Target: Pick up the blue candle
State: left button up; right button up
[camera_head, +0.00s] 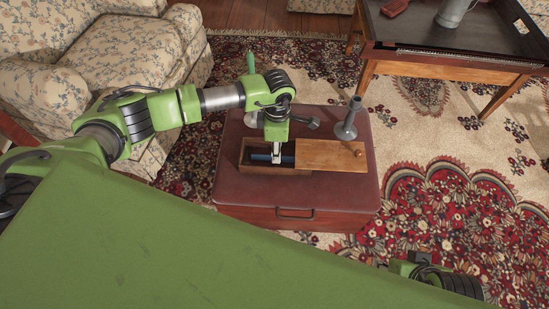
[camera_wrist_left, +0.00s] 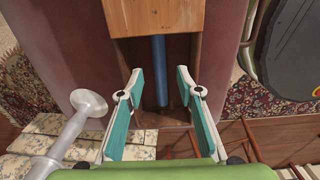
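The blue candle (camera_head: 261,157) lies in an open wooden box (camera_head: 248,183); the left wrist view shows it as a blue rod (camera_wrist_left: 159,70), partly covered by the box's wooden lid (camera_head: 335,156). My left gripper (camera_head: 276,156) points down over the uncovered part of the box. In the left wrist view its two fingers (camera_wrist_left: 160,92) are spread, one on each side of the candle, with gaps between; nothing is held. I cannot tell how deep the fingertips are. Part of my right arm shows at the lower right, but its fingertips do not.
The box rests on a dark red chest (camera_head: 235,195). A grey candlestick (camera_head: 346,121) stands behind the lid; another (camera_wrist_left: 90,102) is beside the gripper in the left wrist view. A floral armchair (camera_head: 110,60) is left, a table (camera_head: 465,55) at the back right.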

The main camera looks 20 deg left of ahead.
pick_arm(q)
notch_tip(320, 180, down, 4)
jog(key=shift+d+r+b, duration=0.1)
jog(key=shift+b, duration=0.2)
grip_shut()
jog(key=shift+w, duration=0.1)
jog(key=shift+r, duration=0.1)
